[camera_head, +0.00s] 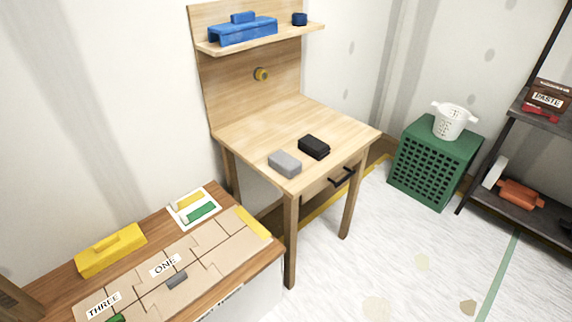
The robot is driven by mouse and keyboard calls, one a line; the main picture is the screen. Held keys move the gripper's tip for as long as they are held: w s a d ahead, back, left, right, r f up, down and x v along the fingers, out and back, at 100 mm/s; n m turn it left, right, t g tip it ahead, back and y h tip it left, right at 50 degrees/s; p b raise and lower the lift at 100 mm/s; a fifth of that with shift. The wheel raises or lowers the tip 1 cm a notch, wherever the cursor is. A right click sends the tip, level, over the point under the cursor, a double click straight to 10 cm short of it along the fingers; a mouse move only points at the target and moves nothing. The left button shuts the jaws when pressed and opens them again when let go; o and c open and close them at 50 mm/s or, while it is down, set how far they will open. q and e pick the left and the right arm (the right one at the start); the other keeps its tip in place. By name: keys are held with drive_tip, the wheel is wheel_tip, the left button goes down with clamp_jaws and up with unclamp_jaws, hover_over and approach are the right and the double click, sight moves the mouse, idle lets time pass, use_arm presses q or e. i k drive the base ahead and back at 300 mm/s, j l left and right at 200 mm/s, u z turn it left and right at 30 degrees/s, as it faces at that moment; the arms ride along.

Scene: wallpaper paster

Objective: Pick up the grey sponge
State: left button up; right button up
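The grey sponge (284,163) is a small light-grey block. It lies on the wooden table (251,133) near the front corner. A black block (314,147) lies just behind and to the right of it, with a small gap between them. Nothing covers the sponge. Neither of my grippers shows in the head view.
A drawer with a black handle (342,177) is under the tabletop. A green crate (432,165) stands at right. Open floor (385,245) lies in front.

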sight(288, 166)
drive_tip(key=u, duration=1.6)
drive_tip(key=z, duration=1.6)
drive_tip(key=i+l+u, duration=0.1)
drive_tip(key=u, duration=1.4)
drive_tip(key=i+l, duration=0.1)
drive_tip(key=l, duration=0.35)
drive_tip(key=i+l, duration=0.1)
drive_tip(key=l, duration=0.3)
